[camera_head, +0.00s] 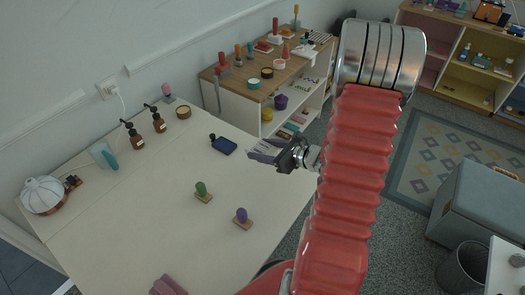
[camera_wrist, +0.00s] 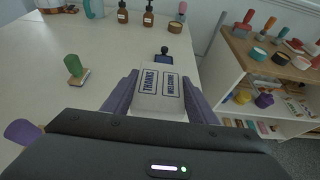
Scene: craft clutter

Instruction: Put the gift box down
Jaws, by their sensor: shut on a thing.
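The gift box (camera_wrist: 160,92) is pale with dark-lettered panels on its face. It sits between the two purple fingers of my gripper (camera_wrist: 161,96) in the wrist view, and my gripper is shut on it. In the head view my gripper (camera_head: 264,152) is near the right edge of the cream table (camera_head: 150,220). The box is small and partly hidden by the fingers there. I cannot tell how far its underside is from the tabletop.
A green-handled stamp (camera_head: 203,191) and a purple-handled stamp (camera_head: 242,217) stand on the table. Brown pump bottles (camera_head: 133,135) stand by the wall. A loaded shelf (camera_head: 240,105) is behind.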

